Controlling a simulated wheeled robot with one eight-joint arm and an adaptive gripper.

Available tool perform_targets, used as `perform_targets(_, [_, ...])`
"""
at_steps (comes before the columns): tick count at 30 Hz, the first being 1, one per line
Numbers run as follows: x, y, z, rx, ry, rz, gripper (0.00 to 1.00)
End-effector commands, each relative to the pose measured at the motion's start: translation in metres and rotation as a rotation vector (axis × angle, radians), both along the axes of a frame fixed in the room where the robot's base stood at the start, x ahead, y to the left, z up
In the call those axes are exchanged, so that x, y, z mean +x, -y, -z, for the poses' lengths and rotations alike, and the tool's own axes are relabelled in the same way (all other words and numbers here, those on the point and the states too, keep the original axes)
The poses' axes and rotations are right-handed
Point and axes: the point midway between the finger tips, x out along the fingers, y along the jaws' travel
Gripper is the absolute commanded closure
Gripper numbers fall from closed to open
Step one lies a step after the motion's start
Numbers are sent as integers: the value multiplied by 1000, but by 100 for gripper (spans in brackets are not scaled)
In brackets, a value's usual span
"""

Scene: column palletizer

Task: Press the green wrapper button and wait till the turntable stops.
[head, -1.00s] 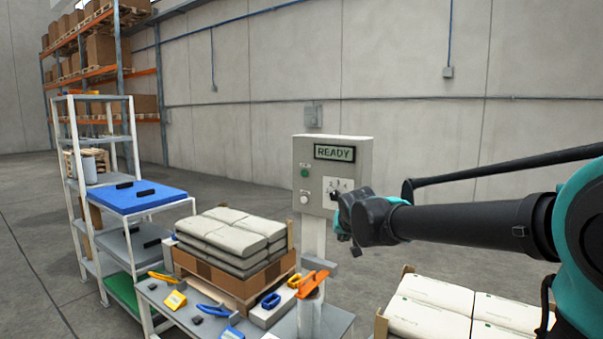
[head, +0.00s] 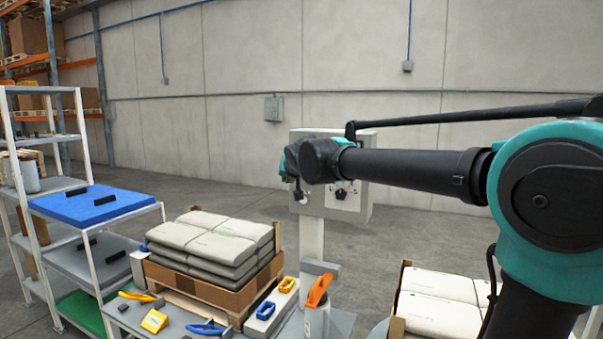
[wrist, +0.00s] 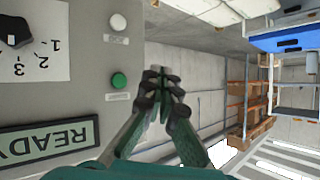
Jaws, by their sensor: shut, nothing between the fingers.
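The grey control box (head: 357,212) stands on a post, partly covered by my arm in the head view. The wrist view shows its green button (wrist: 119,80), a white button (wrist: 118,22), a black selector knob (wrist: 17,32) and a display (wrist: 48,138) reading READY, all upside down. My gripper (wrist: 162,73) is shut and empty. In the wrist view its fingertips appear beside the green button, past the panel's edge; I see no contact. In the head view the green button and display are hidden behind my arm. I cannot make out a turntable.
More bags (head: 437,300) are at lower right. A shelf with a blue tray (head: 88,204) is at left. The floor behind is clear.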

Motion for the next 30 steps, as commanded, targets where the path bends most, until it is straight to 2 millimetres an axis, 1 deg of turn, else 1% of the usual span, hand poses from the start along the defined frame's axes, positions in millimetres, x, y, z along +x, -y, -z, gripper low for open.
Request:
perform_targets(7, [1,1,0,-1,0,1,100])
perform_targets(11, [7,4,0,0,0,2,100])
perform_targets(14, [17,7,0,0,0,2,100])
perform_targets(24, [59,22,0,0,0,2,100])
perform_targets(30, [76,28,0,0,-1,1,100])
